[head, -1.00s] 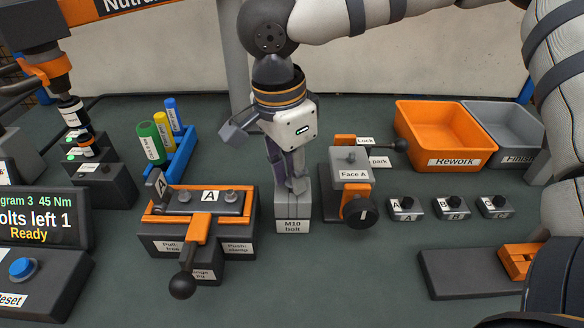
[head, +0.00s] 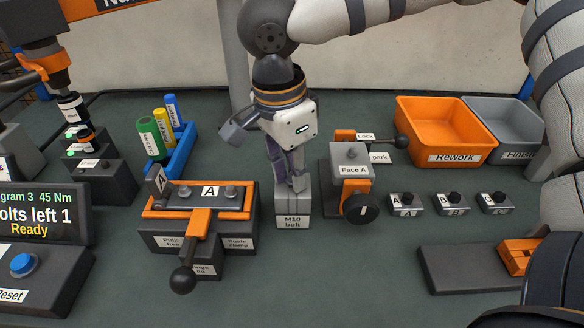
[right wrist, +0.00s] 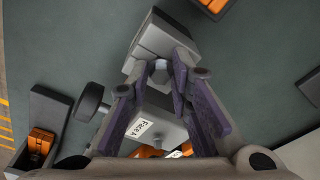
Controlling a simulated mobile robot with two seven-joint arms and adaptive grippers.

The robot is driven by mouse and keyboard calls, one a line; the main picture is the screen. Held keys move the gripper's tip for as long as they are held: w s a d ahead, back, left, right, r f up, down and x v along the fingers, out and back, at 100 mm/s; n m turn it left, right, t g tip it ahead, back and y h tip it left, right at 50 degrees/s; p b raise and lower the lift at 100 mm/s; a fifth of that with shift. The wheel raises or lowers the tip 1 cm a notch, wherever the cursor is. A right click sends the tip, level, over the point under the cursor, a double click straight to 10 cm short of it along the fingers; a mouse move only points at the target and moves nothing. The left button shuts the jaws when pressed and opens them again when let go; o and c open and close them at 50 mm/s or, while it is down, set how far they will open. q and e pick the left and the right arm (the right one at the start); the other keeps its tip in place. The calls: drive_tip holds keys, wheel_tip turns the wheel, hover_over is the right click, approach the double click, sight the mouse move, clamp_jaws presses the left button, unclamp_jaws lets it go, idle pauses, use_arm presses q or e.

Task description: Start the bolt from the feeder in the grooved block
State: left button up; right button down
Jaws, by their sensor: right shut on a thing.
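The bolt feeder (head: 292,208), labelled M10 bolt, is a grey block in the middle of the table. My right gripper (head: 298,184) points down at its top. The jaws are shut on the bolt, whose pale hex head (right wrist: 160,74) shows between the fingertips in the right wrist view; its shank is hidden. Left of the feeder, a dark fixture marked A (head: 243,207) with orange parts and a front lever has round studs on top. I cannot make out a groove on either. My left gripper is out of view.
An orange Rework bin (head: 440,150) and a grey Finish bin (head: 508,150) stand at the back right. A blue rack (head: 180,155) holds coloured tubes. A nutrunner (head: 72,105) stands at the far left, behind a screen reading Ready (head: 40,222). The front middle is clear.

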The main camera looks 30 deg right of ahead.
idle(0.3)
drive_tip(key=c, duration=1)
unclamp_jaws()
drive_tip(key=shift+o, duration=0.2)
drive_tip(key=shift+r, duration=3)
